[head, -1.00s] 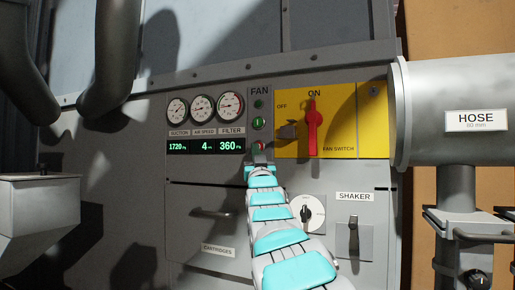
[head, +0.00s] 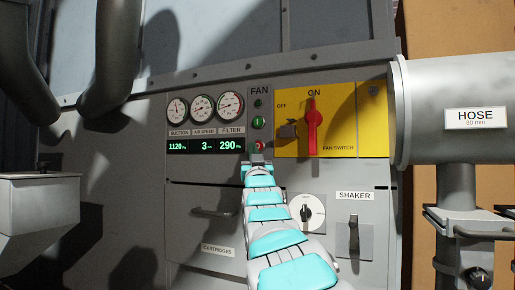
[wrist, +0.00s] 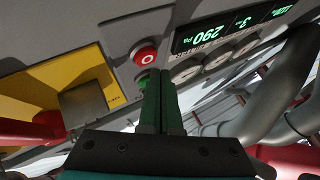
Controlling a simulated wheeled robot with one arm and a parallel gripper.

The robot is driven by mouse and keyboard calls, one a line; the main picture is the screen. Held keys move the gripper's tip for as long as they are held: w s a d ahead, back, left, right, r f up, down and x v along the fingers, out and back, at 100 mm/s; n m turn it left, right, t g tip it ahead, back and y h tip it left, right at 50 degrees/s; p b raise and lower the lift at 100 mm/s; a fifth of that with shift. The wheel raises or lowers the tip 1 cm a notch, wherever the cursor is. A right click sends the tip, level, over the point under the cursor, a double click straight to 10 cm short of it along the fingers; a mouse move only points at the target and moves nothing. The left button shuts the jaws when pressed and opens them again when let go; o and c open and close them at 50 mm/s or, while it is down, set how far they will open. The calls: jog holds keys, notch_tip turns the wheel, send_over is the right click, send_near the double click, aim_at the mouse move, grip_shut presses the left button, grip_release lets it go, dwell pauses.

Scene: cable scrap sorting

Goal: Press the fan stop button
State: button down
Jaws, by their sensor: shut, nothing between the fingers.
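The red fan stop button (head: 260,145) sits at the bottom of the FAN column on the grey panel. It shows whole in the wrist view (wrist: 146,55), a red round cap with a white ring mark. The green start button (head: 258,123) is just above it, and in the wrist view it is partly hidden behind the fingers. My gripper (head: 257,161) is just below the red button in the head view. In the wrist view its two dark green fingers (wrist: 160,75) are together and empty, with their tips beside the red button and seemingly apart from it.
The yellow fan switch plate (head: 360,120) with a red handle (head: 312,130) is to the right. The display (head: 205,147) reads 1120, 3 and 290, under three gauges. A shaker lever (head: 354,233) and a grey hose pipe (head: 430,112) are further right.

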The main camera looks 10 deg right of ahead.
jog(key=shift+s+a+b, duration=0.35)
jog(key=shift+s+a, duration=0.35)
jog(key=shift+s, duration=0.25)
jog(key=shift+s+a+b, duration=0.3)
jog(key=shift+s+a, duration=0.4)
jog(key=shift+s, duration=0.25)
